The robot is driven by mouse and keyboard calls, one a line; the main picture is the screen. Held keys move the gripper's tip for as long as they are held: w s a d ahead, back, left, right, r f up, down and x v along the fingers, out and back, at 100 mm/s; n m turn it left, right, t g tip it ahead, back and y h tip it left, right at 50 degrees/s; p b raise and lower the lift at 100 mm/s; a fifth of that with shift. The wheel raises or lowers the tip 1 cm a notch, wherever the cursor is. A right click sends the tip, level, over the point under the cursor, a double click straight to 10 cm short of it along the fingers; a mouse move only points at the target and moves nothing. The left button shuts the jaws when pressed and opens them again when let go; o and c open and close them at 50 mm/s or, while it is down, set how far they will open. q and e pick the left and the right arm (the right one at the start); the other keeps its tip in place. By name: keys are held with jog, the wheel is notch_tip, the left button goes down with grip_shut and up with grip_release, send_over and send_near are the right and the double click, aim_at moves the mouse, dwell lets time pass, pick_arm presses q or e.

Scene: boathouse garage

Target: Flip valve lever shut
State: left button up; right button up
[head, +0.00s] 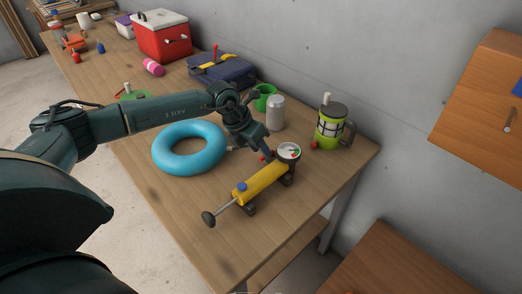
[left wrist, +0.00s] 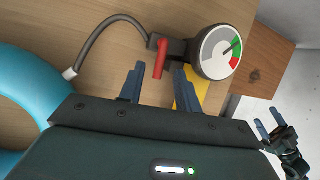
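A yellow hand pump (head: 260,184) lies on the workbench with its plunger handle toward the front left. A round gauge (head: 289,152) sits at its far end and also shows in the left wrist view (left wrist: 219,52). The red valve lever (left wrist: 160,58) sticks out beside the gauge, where a dark hose joins. My left gripper (head: 266,156) is over this end of the pump. In the left wrist view my left gripper (left wrist: 159,70) is open, with the lever between its fingertips; contact cannot be told. My right gripper (left wrist: 268,122) shows at the lower right, open and empty.
A blue swim ring (head: 160,150) lies left of the pump. A grey can (head: 275,113), a green lantern-like jug (head: 328,130) and a green cup stand behind. A blue toolbox (head: 225,72) and a red cooler (head: 163,40) are farther back. The bench front is clear.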

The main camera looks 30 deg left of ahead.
pick_arm(q)
jog(key=b+v, duration=0.1)
jog(key=v, duration=1)
jog(key=shift+r, duration=0.15)
pick_arm(e)
jog(key=shift+a, duration=0.15)
pick_arm(q)
jog(key=shift+s, duration=0.1)
pick_arm(e)
jog(key=shift+f, duration=0.1)
